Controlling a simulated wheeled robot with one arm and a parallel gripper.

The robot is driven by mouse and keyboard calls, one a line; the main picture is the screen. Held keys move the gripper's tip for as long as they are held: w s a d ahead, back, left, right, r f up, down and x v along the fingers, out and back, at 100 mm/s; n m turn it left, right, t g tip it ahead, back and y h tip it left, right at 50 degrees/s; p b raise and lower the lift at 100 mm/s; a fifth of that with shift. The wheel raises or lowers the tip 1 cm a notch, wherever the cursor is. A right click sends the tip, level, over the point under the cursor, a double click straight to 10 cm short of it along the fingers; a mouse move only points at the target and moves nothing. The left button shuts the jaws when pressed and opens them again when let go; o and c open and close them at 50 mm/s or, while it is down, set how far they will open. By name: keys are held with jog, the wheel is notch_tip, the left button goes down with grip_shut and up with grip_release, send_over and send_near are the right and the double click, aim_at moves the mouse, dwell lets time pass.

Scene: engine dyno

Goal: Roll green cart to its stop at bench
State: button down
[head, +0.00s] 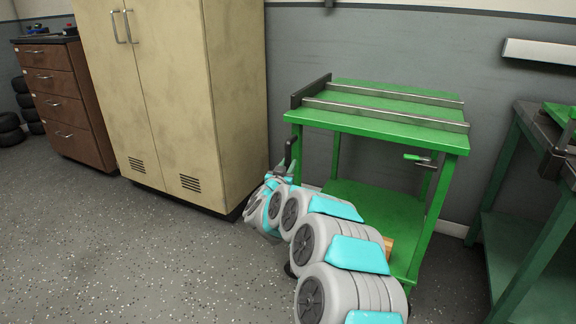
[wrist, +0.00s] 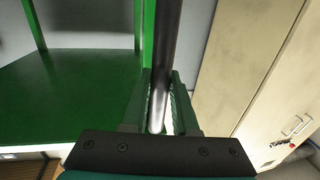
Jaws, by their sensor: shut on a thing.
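The green cart (head: 345,122) stands against the grey wall, with two metal rails along its top and a dark plate at its left end. Its lower shelf (head: 370,205) is partly hidden by my arm. A dark upright handle (head: 289,154) is at its left front side. My gripper (head: 281,171) is shut around this handle. In the wrist view the handle (wrist: 166,60) runs down between the fingers, beside a green cart leg. The bench (head: 535,125), with a dark top and green frame, is at the right edge, apart from the cart.
A tall beige cabinet (head: 165,90) stands close left of the cart. A brown drawer unit (head: 60,85) and stacked tyres (head: 9,128) are farther left. The speckled floor (head: 130,240) is clear at front left. A narrow floor gap lies between cart and bench.

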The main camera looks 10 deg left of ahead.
jog(key=s+d+b, duration=0.2)
jog(key=s+d, duration=0.1)
jog(key=d, duration=0.5)
jog(key=s+d+b, duration=0.1)
jog(key=s+d, duration=0.2)
jog(key=d, duration=0.6)
jog(key=shift+d+b, duration=0.15)
jog(key=shift+b, duration=0.25)
jog(key=shift+r, duration=0.1)
jog(key=c, duration=0.7)
grip_release()
jog(key=shift+s+d, duration=0.1)
jog(key=shift+d, duration=0.05)
jog(key=shift+s+a, duration=0.1)
jog(key=shift+a, duration=0.1)
